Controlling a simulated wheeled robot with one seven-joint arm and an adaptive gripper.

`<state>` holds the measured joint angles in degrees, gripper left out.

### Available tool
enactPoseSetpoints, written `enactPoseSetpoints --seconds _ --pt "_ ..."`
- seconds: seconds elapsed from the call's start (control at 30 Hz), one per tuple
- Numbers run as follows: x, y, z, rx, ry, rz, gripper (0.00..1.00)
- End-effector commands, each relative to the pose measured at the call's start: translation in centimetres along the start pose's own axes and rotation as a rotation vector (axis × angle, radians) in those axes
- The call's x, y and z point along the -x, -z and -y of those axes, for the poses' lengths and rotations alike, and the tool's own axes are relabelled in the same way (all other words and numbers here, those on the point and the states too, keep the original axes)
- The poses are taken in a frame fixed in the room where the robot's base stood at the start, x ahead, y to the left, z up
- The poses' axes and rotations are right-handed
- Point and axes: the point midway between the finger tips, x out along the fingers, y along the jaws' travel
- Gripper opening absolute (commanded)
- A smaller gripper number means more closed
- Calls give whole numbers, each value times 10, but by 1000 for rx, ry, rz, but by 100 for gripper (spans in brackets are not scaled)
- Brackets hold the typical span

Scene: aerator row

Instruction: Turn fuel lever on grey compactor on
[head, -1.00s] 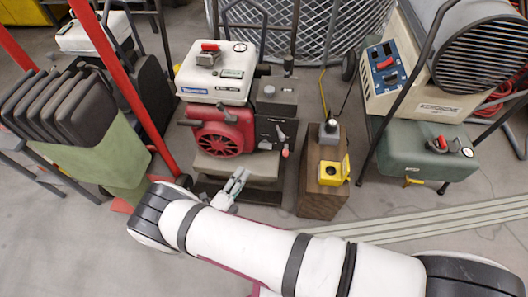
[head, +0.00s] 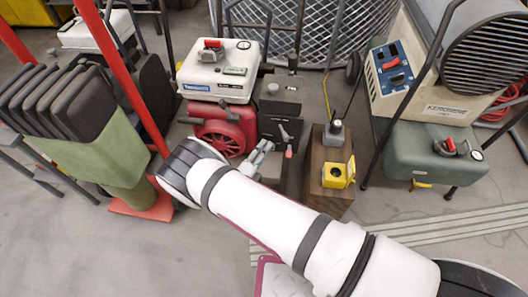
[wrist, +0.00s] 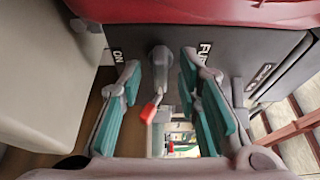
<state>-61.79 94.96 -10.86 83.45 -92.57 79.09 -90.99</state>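The compactor's engine (head: 224,128) is red with a white tank on top; a dark grey panel (head: 283,95) is at its right. In the wrist view, the fuel lever (wrist: 160,75) is grey with a red tip (wrist: 148,112), hanging from a pivot on the dark panel (wrist: 135,40). "ON" is printed left of the pivot and "FUEL" right of it. My gripper (wrist: 163,95) is open, one teal-padded finger on each side of the lever, with visible gaps. In the head view my gripper (head: 262,153) is just left of a red-tipped lever (head: 289,152).
A wooden block (head: 322,190) with a yellow box (head: 338,175) stands close right of my gripper. A kerosene heater (head: 428,85) on a green tank is farther right. Grey floor is open in front.

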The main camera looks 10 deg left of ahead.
Motion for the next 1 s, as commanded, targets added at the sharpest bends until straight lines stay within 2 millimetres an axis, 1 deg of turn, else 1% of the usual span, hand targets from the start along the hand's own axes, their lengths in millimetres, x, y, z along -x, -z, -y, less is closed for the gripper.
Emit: enactPoseSetpoints --seconds 0.13,0.17,0.2,0.3,0.67,0.87,1.0 --pt "0 0 0 0 0 0 31" --pt "0 0 0 0 0 0 29" --pt "0 0 0 0 0 0 20" --pt "0 0 0 0 0 0 0" --pt "0 0 1 -17 -8 0 0" --pt "0 0 3 -92 -39 1 0" --pt "0 0 5 -185 -77 1 0"
